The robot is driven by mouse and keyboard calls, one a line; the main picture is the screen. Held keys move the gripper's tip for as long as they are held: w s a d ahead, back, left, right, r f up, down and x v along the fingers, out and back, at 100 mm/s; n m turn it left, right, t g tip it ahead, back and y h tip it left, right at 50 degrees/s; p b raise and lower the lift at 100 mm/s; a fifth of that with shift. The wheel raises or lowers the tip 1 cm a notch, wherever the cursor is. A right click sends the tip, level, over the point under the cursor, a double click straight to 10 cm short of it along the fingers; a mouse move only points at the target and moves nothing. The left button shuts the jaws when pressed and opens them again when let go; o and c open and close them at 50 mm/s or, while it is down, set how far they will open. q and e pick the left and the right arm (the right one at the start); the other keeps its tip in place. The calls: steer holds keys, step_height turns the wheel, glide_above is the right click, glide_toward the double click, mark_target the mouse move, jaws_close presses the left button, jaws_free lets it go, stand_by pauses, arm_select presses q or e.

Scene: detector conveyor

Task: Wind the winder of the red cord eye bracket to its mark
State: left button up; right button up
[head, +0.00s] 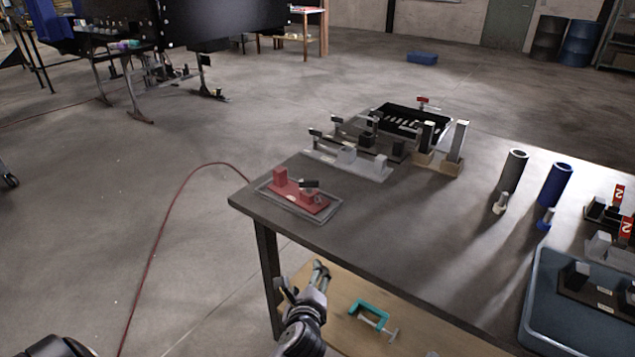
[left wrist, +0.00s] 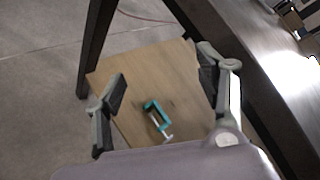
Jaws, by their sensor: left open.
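The red bracket (head: 300,194) sits in a shallow grey tray (head: 322,216) at the near left corner of the table. A dark part on its right side looks like the winder (head: 309,184); its mark is too small to make out. My left gripper (head: 321,270) is below and in front of that corner, beside the table edge and apart from the bracket. In the left wrist view my left gripper (left wrist: 163,90) is open and empty above the lower shelf. The bracket is not visible there. My right gripper is not in view.
A teal clamp (head: 370,315) lies on the wooden lower shelf (head: 345,340). Grey and dark brackets (head: 348,160) stand behind the red one. Cylinders (head: 555,185) and a blue-grey bin (head: 560,325) are to the right. The table's middle is clear.

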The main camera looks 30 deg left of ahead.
arm_select(q)
step_height(320, 180, up, 7)
steer(key=a+m+t+y, duration=0.1)
steer(key=a+m+y, duration=0.1)
steer(key=m+t+y, duration=0.1)
steer(key=m+t, duration=0.1)
steer(key=m, duration=0.5)
glide_toward(309, 182)
steer(key=x, duration=1)
steer(key=shift+w+a+b, duration=0.15)
steer(key=shift+w+b, duration=0.1)
steer(key=shift+b, duration=0.15)
